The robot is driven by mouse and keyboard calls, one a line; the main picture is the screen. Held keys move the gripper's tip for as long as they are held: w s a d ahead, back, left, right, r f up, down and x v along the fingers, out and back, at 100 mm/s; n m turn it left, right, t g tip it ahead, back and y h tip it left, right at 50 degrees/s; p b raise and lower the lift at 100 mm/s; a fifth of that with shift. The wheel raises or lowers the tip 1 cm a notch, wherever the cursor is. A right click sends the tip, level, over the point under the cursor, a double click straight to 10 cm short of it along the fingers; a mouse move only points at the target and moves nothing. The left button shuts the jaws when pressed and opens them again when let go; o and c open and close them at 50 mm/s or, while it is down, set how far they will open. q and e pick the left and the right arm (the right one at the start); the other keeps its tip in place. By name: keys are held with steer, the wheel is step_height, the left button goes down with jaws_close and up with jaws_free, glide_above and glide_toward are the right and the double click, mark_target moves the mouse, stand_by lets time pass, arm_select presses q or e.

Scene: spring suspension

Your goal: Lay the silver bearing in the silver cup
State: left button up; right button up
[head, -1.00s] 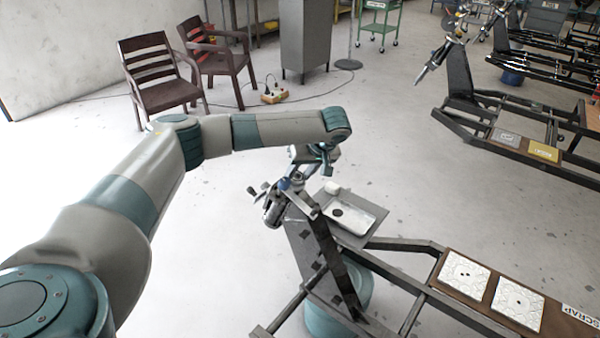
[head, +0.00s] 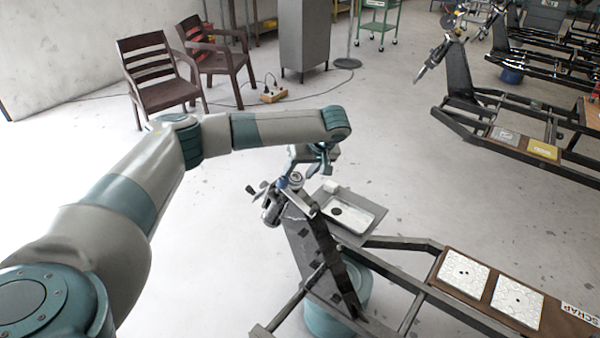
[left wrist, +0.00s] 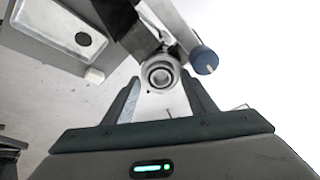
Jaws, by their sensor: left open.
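My left gripper (head: 306,166) is open at the upper end of the slanted dark stand. In the left wrist view, its two fingers (left wrist: 161,80) spread to either side of a round silver part. That part shows a bright ring with a dark groove and an inner hole, which looks like the silver bearing (left wrist: 160,76) inside the rim of the silver cup (left wrist: 150,66). I cannot tell how deep or level the ring sits. In the head view the round silver cup (head: 296,178) shows just below the gripper. My right gripper is not in view.
A grey tray (head: 372,212) with a dark disc and a small white block (head: 331,187) lies beside the stand. A blue knob (left wrist: 204,60) is close right of the cup. Black frame rails and two white plates (head: 463,273) are at right.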

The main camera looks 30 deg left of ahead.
arm_select(q)
steer(key=shift+s+a+f, duration=0.15)
steer(key=shift+s+a, duration=0.05)
steer(key=shift+s, duration=0.05)
steer(key=shift+d+r, duration=0.1)
steer(key=shift+r, duration=0.3)
steer(key=b+v, duration=0.1)
steer(key=v, duration=1.6)
steer(key=shift+w+d+b, duration=0.2)
steer(key=shift+w+b, duration=0.1)
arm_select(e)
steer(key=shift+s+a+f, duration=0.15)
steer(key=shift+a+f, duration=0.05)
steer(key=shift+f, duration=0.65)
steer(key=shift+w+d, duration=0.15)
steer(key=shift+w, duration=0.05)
arm_select(q)
steer(key=shift+s+f, duration=0.1)
steer(key=shift+f, duration=0.05)
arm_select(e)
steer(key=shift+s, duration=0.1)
